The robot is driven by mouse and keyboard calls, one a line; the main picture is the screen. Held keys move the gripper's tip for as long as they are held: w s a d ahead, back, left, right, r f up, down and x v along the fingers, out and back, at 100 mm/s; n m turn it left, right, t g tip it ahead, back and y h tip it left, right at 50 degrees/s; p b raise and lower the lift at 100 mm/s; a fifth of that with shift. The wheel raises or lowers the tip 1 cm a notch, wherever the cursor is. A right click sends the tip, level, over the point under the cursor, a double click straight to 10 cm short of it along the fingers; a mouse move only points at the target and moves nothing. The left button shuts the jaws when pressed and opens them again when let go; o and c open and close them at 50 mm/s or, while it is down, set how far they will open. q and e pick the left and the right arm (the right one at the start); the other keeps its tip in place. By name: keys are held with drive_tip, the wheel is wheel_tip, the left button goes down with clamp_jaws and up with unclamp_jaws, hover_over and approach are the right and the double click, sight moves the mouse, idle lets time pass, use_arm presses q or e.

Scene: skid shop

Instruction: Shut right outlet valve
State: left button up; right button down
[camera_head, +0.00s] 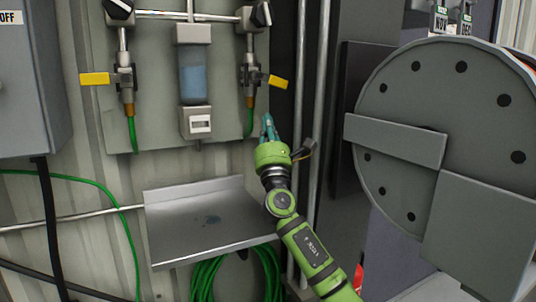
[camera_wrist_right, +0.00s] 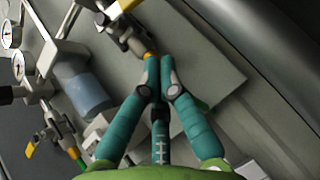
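The right outlet valve (camera_head: 250,78) is on the wall panel, below the right regulator knob. Its yellow handle (camera_head: 277,81) points sideways to the right, across the vertical line of pipe and green hose. In the right wrist view the valve (camera_wrist_right: 122,30) is at the top, with its yellow handle (camera_wrist_right: 127,5) near the upper edge. My right gripper (camera_head: 268,122) is just below the handle, pointing up. In the wrist view its teal fingertips (camera_wrist_right: 160,68) are together with nothing visible between them. They overlap the orange hose fitting in the picture; contact cannot be told. My left gripper is not in view.
A left valve with a yellow handle (camera_head: 95,79) and a blue-filled filter bowl (camera_head: 194,80) share the panel. A metal shelf (camera_head: 180,240) juts out below. Vertical pipes (camera_head: 318,110) and a large round grey flange (camera_head: 460,110) stand to the right.

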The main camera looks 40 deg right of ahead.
drive_tip(key=d+b+v, duration=0.1)
drive_tip(key=v, duration=0.5)
drive_tip(key=shift+s, duration=0.45)
drive_tip(key=shift+f, duration=0.15)
